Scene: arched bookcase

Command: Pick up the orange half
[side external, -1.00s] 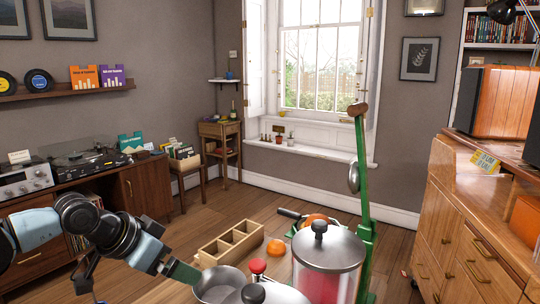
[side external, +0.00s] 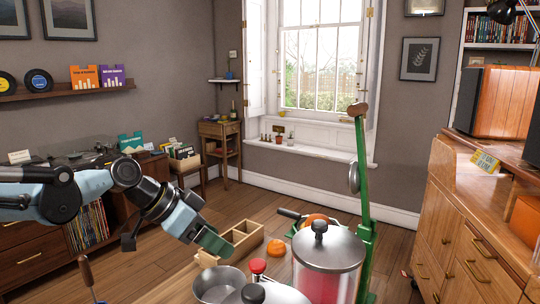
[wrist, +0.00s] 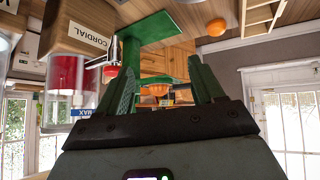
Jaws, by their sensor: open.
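A rounded orange piece (side external: 276,248), which looks like an orange half lying cut face down, sits on the table to the right of the wooden divided box. It also shows in the upside-down wrist view (wrist: 216,27), near the top, beyond my fingers. My gripper (side external: 212,245) is open and empty in front of the box, to the left of the orange piece and apart from it. In the wrist view the green fingers (wrist: 167,88) are spread, with a second orange item (wrist: 155,90) seen between them in the distance. In the side view, a larger orange item (side external: 316,219) sits behind the jar.
The wooden box (side external: 243,236) lies between my gripper and the back of the table. A metal pan (side external: 217,286), a red jar with a steel lid (side external: 330,270) and a tall green press (side external: 362,190) crowd the front and right. A box marked CORDIAL (wrist: 78,27) shows in the wrist view.

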